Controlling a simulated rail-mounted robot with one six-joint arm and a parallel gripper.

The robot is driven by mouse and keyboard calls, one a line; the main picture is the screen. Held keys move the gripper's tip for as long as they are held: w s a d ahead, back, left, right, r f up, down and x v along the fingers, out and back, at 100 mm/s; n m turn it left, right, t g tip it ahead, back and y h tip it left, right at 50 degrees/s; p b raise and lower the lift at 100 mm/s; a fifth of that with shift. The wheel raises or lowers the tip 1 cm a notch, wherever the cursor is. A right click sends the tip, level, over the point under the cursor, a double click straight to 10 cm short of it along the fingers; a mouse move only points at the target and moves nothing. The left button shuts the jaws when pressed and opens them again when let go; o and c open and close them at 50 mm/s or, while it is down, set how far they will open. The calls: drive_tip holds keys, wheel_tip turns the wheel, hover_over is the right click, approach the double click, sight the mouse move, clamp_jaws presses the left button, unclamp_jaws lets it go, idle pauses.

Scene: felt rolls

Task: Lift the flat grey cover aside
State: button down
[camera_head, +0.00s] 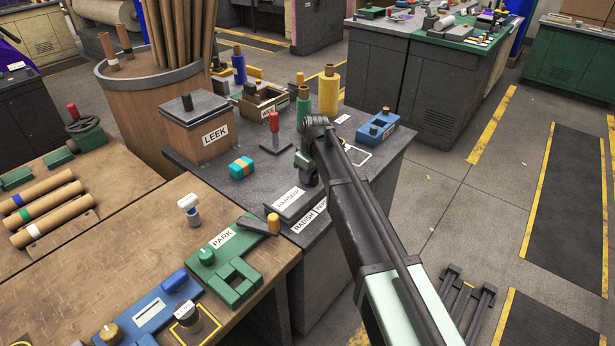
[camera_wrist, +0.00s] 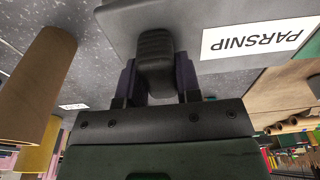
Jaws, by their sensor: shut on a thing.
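The flat grey cover (camera_head: 284,203) with a PARSNIP label lies near the front of the dark grey bench top, and it fills the upper part of the wrist view (camera_wrist: 150,15). A dark ribbed knob (camera_wrist: 155,50) stands on it. My gripper (camera_head: 307,172) has come down over the cover's far right part. In the wrist view my gripper (camera_wrist: 157,80) is shut on the knob, one finger on each side. The arm partly hides the cover in the head view. I cannot tell whether the cover touches what is beneath it.
A RADISH label (camera_head: 304,222) shows just below the cover. A red-handled tool (camera_head: 274,130) and a teal-orange block (camera_head: 241,168) stand behind it. Green (camera_head: 304,108) and yellow (camera_head: 328,92) rolls, a blue box (camera_head: 377,130) and a LEEK box (camera_head: 200,128) stand farther back.

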wheel_tip(320, 180, up, 19)
drive_tip(key=p, duration=1.8)
